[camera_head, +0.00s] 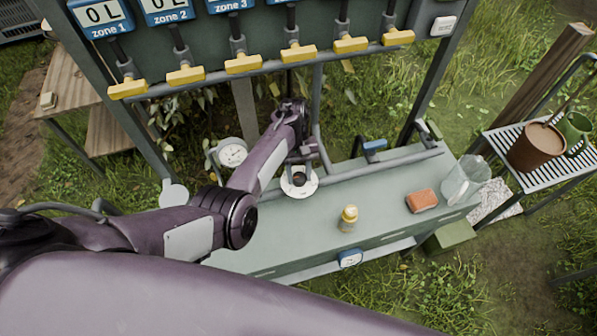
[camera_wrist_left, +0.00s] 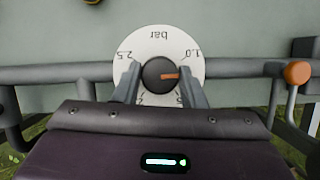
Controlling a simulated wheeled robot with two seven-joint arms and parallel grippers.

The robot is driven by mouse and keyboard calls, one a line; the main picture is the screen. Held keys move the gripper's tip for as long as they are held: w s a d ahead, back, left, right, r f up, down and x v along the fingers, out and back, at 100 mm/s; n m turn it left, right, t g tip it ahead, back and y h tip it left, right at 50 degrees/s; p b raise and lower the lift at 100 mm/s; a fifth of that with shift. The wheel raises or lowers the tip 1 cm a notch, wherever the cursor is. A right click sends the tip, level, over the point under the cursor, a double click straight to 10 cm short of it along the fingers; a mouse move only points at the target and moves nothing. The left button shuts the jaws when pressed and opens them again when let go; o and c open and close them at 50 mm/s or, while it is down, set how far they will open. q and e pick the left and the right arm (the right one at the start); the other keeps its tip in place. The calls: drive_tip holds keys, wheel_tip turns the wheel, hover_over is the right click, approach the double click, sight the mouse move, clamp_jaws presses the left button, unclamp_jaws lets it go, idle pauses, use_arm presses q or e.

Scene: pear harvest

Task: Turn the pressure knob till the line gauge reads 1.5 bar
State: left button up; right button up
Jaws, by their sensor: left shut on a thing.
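The pressure knob (camera_wrist_left: 152,76) is dark and round with an orange pointer, on a white dial (camera_wrist_left: 158,40) that appears upside down in the left wrist view. The pointer points right, a little below the 1.0 mark; 2.5 is at upper left and the lower marks are partly hidden. My left gripper (camera_wrist_left: 158,88) is shut on the knob, one finger on each side. In the head view the dial (camera_head: 312,184) shows under my left gripper (camera_head: 298,174). The line gauge (camera_head: 232,155) is a white round face left of it; its reading is too small to tell. My right gripper is not in view.
A grey pipe (camera_head: 385,162) runs behind the bench (camera_head: 300,235). Yellow valve handles (camera_head: 243,64) line the panel above. An orange knob (camera_wrist_left: 297,73) shows right.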

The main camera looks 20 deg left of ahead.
use_arm(q)
drive_tip(key=m+y, duration=0.1)
drive_tip(key=m, duration=0.1)
drive_tip(key=m+y, duration=0.1)
drive_tip(key=m, duration=0.2)
drive_tip(key=shift+w+d+r+m, duration=0.1)
drive_tip(key=shift+w+m, duration=0.05)
drive_tip(key=shift+m, duration=0.15)
drive_tip(key=shift+d+m+y+p, duration=0.15)
drive_tip(key=shift+m+y+p, duration=0.55)
drive_tip(key=shift+m, duration=1.5)
drive_tip(key=shift+y, duration=0.3)
drive_tip(key=o, duration=1)
drive_tip(key=p+v, duration=0.2)
drive_tip(key=v, duration=0.5)
drive_tip(key=shift+w+r, duration=0.15)
drive_tip(key=shift+r, duration=0.15)
